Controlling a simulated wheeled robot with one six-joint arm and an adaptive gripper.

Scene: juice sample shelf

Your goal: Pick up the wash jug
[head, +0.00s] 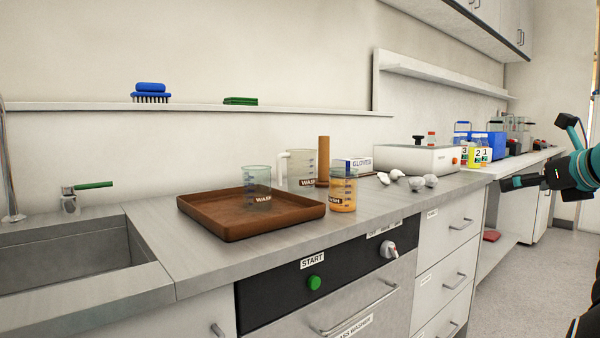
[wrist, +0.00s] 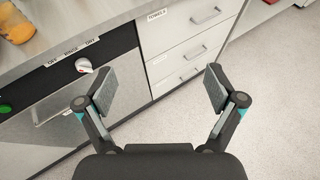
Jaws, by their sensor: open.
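The wash jug (head: 301,170) is a clear vessel with a pale handle on its left and a WASH label. It stands upright on the counter behind the brown tray. A clear WASH beaker (head: 257,185) stands in the tray, and a WASH beaker with orange contents (head: 343,190) stands on the counter at the tray's right. The orange one partly shows in the wrist view (wrist: 16,25). My gripper (head: 513,183) is at the right of the head view, well away from the jug. In the wrist view my gripper (wrist: 159,86) is open and empty above the floor.
The brown tray (head: 232,231) lies beside the sink (head: 75,262). A brown cylinder (head: 323,160) and a gloves box (head: 358,165) stand close to the jug. Crumpled white pieces (head: 415,183) lie right of them. A white device (head: 415,158) stands farther back.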

